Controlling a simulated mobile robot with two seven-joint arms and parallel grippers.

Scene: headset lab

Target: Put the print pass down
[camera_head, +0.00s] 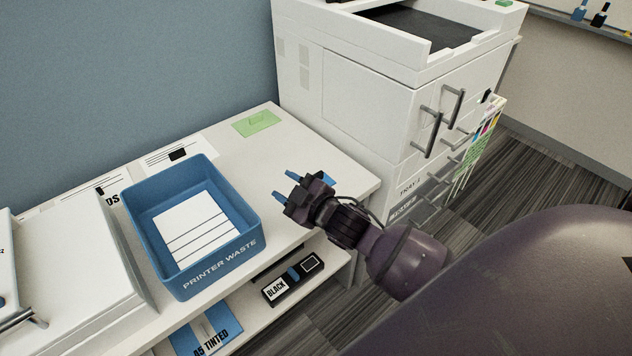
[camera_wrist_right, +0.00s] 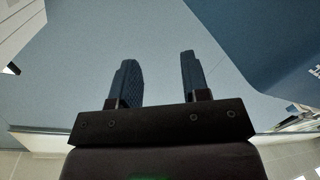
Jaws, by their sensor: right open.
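A flat green card (camera_head: 256,123) lies on the white tabletop near the wall and the printer; I cannot tell for sure whether it is the print pass. My right gripper (camera_head: 283,184) is above the tabletop, to the right of the blue bin and nearer than the green card. Its two blue fingers are apart with nothing between them. In the right wrist view the open fingers (camera_wrist_right: 158,64) also stand apart and empty. A small blue patch shows just behind the right gripper, mostly hidden. My left gripper is not in view.
A blue "PRINTER WASTE" bin (camera_head: 249,215) holding paper stands on the white table (camera_head: 300,135). A white printer (camera_head: 365,90) with drawer handles stands to the right, tags (camera_head: 480,145) hanging on its side. A "BLACK" box (camera_head: 277,290) sits on the shelf below.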

